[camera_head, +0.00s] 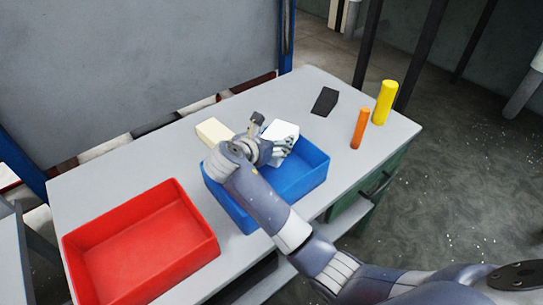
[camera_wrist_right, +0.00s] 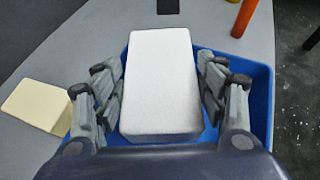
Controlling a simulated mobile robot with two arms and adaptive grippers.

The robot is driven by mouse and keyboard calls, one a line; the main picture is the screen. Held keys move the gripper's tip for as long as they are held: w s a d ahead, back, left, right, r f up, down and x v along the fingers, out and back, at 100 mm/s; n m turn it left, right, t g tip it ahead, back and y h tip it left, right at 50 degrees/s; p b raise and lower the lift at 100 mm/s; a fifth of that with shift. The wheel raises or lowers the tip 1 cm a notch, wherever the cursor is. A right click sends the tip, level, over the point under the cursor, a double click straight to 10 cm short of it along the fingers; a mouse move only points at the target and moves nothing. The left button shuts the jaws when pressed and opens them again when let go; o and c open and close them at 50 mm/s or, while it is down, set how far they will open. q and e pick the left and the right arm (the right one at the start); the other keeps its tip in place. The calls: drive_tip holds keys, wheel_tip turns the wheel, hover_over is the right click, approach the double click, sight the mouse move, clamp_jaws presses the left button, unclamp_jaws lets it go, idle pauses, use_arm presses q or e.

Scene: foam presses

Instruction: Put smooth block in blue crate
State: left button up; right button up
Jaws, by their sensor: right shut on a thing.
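The white block (camera_wrist_right: 160,85), smooth-faced, is between the fingers of my right gripper (camera_wrist_right: 160,95), which is shut on it. In the head view the white block (camera_head: 281,130) shows partly behind my right gripper (camera_head: 272,148), over the far part of the blue crate (camera_head: 312,178). In the right wrist view the blue crate (camera_wrist_right: 262,100) shows around and below the block. I cannot tell whether the block touches the crate floor. My left gripper is not in view.
A red crate (camera_head: 205,255) stands at the left on the grey table (camera_head: 110,190). A cream block (camera_head: 214,131) lies behind the blue crate. A black piece (camera_head: 325,101), an orange cylinder (camera_head: 360,128) and a yellow cylinder (camera_head: 384,102) are at the right end.

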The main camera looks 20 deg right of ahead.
drive_tip(key=f, duration=0.3)
drive_tip(key=shift+w+f, duration=0.15)
drive_tip(key=shift+w, duration=0.15)
drive_tip(key=shift+s+f, duration=0.15)
drive_tip(key=shift+f, duration=0.75)
wheel_tip(320, 180, down, 2)
drive_tip(key=shift+f, duration=0.15)
drive_tip(key=shift+f+p, duration=0.15)
drive_tip(key=shift+p, duration=0.15)
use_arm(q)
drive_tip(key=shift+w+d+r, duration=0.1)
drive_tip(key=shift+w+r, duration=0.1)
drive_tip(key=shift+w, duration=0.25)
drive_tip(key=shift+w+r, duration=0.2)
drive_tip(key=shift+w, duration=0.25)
use_arm(e)
drive_tip(key=o, duration=1)
drive_tip(key=shift+f, duration=0.1)
drive_tip(key=shift+c, duration=0.2)
drive_tip(key=shift+r, duration=0.2)
use_arm(q)
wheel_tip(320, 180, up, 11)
drive_tip(key=p, duration=1)
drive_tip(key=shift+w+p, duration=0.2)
drive_tip(key=shift+p, duration=0.2)
use_arm(e)
drive_tip(key=v, duration=1.2)
